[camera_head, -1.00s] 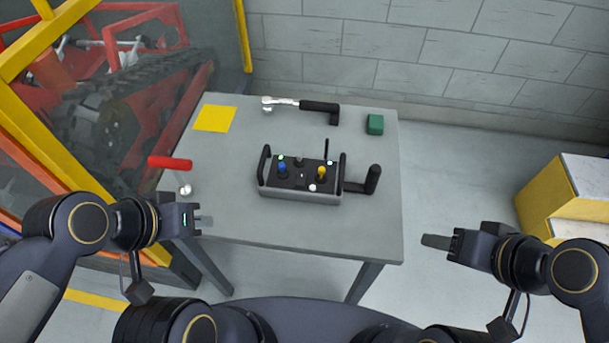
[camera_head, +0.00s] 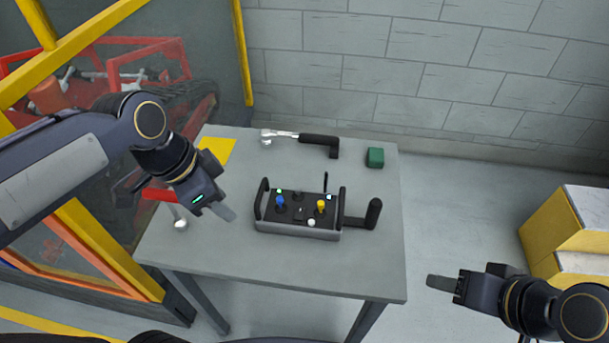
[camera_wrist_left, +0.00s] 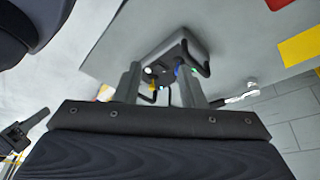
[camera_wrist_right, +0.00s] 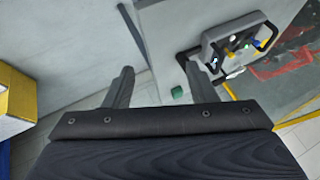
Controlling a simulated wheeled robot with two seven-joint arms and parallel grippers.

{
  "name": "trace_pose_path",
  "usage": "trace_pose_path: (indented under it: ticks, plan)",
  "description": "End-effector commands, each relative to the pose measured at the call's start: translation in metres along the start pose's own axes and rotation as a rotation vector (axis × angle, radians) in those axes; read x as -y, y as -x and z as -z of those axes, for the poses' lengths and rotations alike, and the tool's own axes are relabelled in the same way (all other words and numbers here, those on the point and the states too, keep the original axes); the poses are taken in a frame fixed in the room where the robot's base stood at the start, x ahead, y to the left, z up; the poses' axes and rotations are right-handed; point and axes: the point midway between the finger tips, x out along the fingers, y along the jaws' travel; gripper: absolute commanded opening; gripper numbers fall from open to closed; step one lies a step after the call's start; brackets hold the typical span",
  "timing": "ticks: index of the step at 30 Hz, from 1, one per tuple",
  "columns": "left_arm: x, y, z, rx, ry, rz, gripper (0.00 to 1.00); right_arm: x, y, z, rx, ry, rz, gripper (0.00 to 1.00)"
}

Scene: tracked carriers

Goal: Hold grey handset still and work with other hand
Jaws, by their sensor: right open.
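The grey handset (camera_head: 298,231) lies on the grey table, with blue and yellow joysticks on its black top, loop guards at both ends and a black side handle (camera_head: 373,215) on the right. My left gripper (camera_head: 228,212) hangs above the table to the left of the handset, apart from it. In the left wrist view its two fingers (camera_wrist_left: 163,85) stand apart with nothing between them, and the handset (camera_wrist_left: 187,45) shows beyond. My right gripper (camera_head: 440,283) is open and empty, off the table's right edge. The handset also shows in the right wrist view (camera_wrist_right: 222,35).
On the table (camera_head: 230,265) are a ratchet-like tool (camera_head: 318,139) and green block (camera_head: 375,157) at the back, a yellow sheet (camera_head: 217,149) and a red-handled tool (camera_head: 180,224) at the left. A yellow-framed panel stands left; yellow boxes (camera_head: 565,225) stand right.

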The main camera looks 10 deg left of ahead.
Motion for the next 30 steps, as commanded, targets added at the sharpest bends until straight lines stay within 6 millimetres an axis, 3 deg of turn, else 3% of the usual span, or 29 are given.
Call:
trace_pose_path:
  ticks: [6, 12, 16, 23, 30]
  plan:
    - [0.027, -0.046, 0.075, 0.191, -0.711, -0.145, 0.36, -0.007, -0.014, -0.007, 0.000, 0.000, 0.000, 0.52]
    - [0.030, -0.084, 0.121, 0.288, -1.144, -0.268, 0.36, -0.009, -0.020, -0.010, 0.000, 0.000, 0.000, 0.52]
    - [0.029, -0.093, 0.133, 0.310, -1.258, -0.306, 0.36, -0.009, -0.021, -0.011, 0.000, 0.000, 0.000, 0.52]
    - [0.029, -0.094, 0.135, 0.312, -1.279, -0.313, 0.36, -0.008, -0.021, -0.005, 0.018, -0.015, 0.001, 0.52]
    - [0.029, -0.094, 0.134, 0.312, -1.277, -0.312, 0.36, 0.004, -0.028, 0.034, 0.151, -0.152, -0.027, 0.52]
